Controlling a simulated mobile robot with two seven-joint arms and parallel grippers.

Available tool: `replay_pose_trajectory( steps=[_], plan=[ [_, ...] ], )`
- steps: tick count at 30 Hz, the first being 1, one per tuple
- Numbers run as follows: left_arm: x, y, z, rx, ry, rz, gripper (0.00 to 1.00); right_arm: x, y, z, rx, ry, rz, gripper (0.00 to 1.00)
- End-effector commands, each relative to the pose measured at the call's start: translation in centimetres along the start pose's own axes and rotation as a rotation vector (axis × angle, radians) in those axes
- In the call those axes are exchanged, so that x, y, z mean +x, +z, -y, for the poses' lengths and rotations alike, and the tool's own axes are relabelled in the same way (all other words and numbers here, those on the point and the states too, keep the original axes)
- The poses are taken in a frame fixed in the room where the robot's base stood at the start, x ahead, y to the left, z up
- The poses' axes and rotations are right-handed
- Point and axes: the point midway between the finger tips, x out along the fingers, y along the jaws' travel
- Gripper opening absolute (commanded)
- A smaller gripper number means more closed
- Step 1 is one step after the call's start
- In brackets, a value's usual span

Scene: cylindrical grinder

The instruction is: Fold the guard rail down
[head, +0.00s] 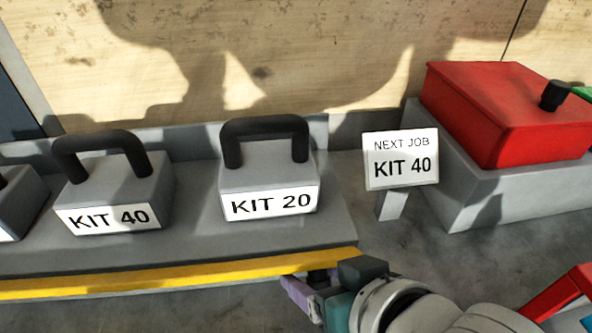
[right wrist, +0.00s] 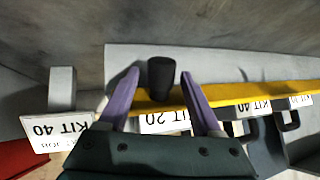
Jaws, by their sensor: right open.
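The guard rail is a yellow bar (head: 180,273) along the front edge of the grey shelf, below the labelled kits. It also shows in the right wrist view (right wrist: 250,95), where a black knob (right wrist: 161,74) stands at it. My right gripper (head: 303,282) is at the right part of the rail in the head view. In the right wrist view its two purple fingers (right wrist: 159,82) are open, one on either side of the knob, with gaps visible. In the head view the gripper mostly hides the knob. My left gripper is not in view.
Grey handled blocks labelled KIT 40 (head: 113,195) and KIT 20 (head: 268,180) stand on the shelf (head: 190,238) behind the rail. A NEXT JOB KIT 40 sign (head: 401,160) stands to the right, beside a red box (head: 510,110) on a grey base (head: 480,205).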

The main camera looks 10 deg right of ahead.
Motion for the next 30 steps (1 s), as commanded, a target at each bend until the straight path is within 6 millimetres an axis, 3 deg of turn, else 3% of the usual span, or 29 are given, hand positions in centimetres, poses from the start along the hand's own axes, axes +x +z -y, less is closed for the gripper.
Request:
replay_pose_trajectory(
  steps=[6,24,30],
  plan=[
    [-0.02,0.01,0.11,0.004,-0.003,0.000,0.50,0.03,-0.01,0.01,0.000,0.000,0.000,0.66],
    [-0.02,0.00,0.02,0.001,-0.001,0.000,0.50,0.01,-0.01,-0.01,-0.001,0.000,0.000,0.00],
    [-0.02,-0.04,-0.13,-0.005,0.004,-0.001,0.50,0.01,-0.02,-0.01,-0.001,0.000,0.000,0.00]
  ],
)
